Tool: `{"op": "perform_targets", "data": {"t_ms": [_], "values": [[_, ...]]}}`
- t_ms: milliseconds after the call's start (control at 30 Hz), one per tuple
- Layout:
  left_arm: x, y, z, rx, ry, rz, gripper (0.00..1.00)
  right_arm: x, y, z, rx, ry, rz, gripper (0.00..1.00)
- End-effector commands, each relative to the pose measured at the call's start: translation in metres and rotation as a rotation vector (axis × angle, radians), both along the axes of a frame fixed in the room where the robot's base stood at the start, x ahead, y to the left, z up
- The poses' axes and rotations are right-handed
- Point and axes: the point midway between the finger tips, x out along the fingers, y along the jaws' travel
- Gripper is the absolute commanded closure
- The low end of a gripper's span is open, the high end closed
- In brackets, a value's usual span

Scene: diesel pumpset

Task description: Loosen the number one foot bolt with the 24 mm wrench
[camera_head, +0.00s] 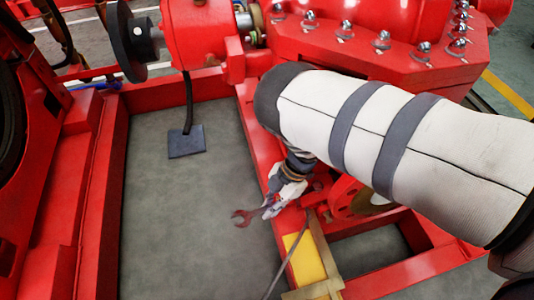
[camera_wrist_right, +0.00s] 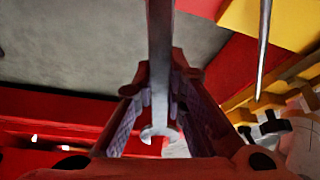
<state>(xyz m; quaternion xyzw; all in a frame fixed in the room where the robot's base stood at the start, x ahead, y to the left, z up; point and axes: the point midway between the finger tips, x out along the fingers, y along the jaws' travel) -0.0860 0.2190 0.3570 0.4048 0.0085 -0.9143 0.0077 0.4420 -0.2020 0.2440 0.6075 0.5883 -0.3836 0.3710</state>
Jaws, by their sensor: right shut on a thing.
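My right gripper (camera_head: 276,203) hangs below my white-sleeved arm, over the red frame rail near the middle of the head view. In the right wrist view the steel wrench (camera_wrist_right: 160,60) runs between the two fingers of the gripper (camera_wrist_right: 158,88), with one open jaw end close to the palm. I cannot pick out the number one foot bolt; my arm hides part of the machine's foot area. My left gripper is not in view.
A yellow block (camera_head: 305,262), a tan bar (camera_head: 322,250) and a thin cable (camera_head: 288,262) lie close below the gripper. A red wheel (camera_head: 347,197) sits to its right. A dark pad (camera_head: 187,142) is on the floor.

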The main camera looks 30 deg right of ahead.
Motion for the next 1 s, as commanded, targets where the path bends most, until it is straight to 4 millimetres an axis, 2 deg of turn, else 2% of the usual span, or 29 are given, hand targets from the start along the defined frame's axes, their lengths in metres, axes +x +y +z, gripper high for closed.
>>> {"op": "perform_targets", "data": {"t_ms": [133, 300, 567, 800, 1000], "values": [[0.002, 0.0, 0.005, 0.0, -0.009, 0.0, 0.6, -0.014, 0.0, 0.001, 0.001, 0.002, 0.079, 1.0], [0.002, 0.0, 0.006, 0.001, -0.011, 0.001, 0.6, -0.023, 0.0, 0.0, 0.002, 0.002, 0.135, 1.0], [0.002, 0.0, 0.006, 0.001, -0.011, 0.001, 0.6, -0.023, 0.0, 0.0, 0.002, 0.002, 0.136, 1.0], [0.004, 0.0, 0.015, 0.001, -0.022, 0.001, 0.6, -0.022, 0.0, 0.016, 0.0, -0.001, 0.136, 1.0], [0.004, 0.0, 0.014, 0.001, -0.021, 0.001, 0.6, -0.022, 0.0, 0.014, 0.0, 0.001, 0.136, 1.0]]}}
